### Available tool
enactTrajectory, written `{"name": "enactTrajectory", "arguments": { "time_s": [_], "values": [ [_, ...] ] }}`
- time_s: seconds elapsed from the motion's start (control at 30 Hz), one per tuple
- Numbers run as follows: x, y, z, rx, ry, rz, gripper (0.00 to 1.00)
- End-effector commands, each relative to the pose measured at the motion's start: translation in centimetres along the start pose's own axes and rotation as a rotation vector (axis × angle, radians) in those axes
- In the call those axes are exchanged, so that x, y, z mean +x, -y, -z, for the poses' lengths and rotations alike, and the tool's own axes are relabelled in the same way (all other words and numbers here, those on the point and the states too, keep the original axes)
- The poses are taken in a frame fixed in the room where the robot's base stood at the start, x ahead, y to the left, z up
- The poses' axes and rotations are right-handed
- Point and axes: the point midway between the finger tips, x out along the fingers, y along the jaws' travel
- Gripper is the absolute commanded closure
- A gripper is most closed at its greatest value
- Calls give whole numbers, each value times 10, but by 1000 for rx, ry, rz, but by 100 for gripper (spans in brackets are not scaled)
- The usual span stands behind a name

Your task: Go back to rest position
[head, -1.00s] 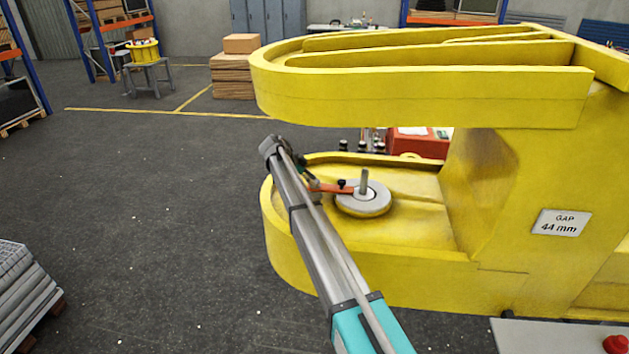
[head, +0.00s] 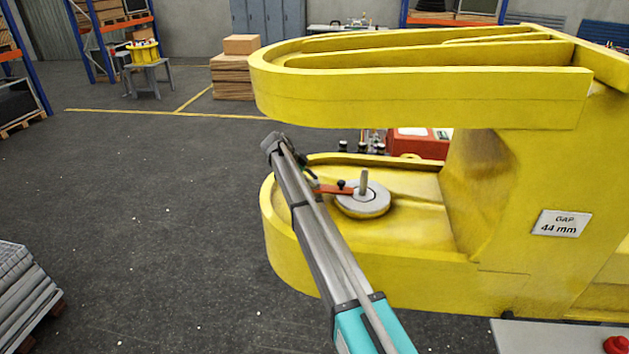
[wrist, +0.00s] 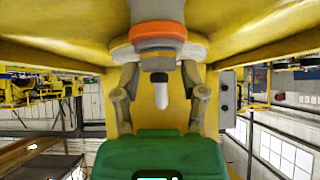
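My arm reaches up from the bottom of the head view to the left end of the gap in the yellow boom (head: 420,98). My gripper (head: 312,182), small and partly hidden by the arm there, is beside a red-orange piece (head: 335,189) next to a grey disc (head: 362,205) with an upright pin (head: 364,180). In the wrist view, my gripper's two fingers (wrist: 160,78) are spread apart with nothing clasped between them. A grey, pale-tipped pin (wrist: 160,95) shows between them in the picture, below an orange ring (wrist: 158,32). Whether the fingers touch anything is unclear.
The boom's upper and lower yellow arms lie above and below my gripper. A sign (head: 561,223) reads "GAP 44 mm". A red box (head: 418,146) stands behind the gap. The floor (head: 150,220) to the left is open, with a pallet stack (head: 22,290) at lower left.

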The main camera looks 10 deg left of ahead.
Motion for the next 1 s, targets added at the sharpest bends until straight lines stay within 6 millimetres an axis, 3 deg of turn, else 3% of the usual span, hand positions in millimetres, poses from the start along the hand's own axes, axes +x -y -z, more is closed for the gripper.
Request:
{"name": "enactTrajectory", "arguments": {
  "time_s": [0.07,0.57,1.0],
  "values": [
    [0,0,-1,-1,0,0,23],
    [-5,-1,1,-3,1,1,23],
    [-42,-1,38,-3,1,1,23]
  ]
}}
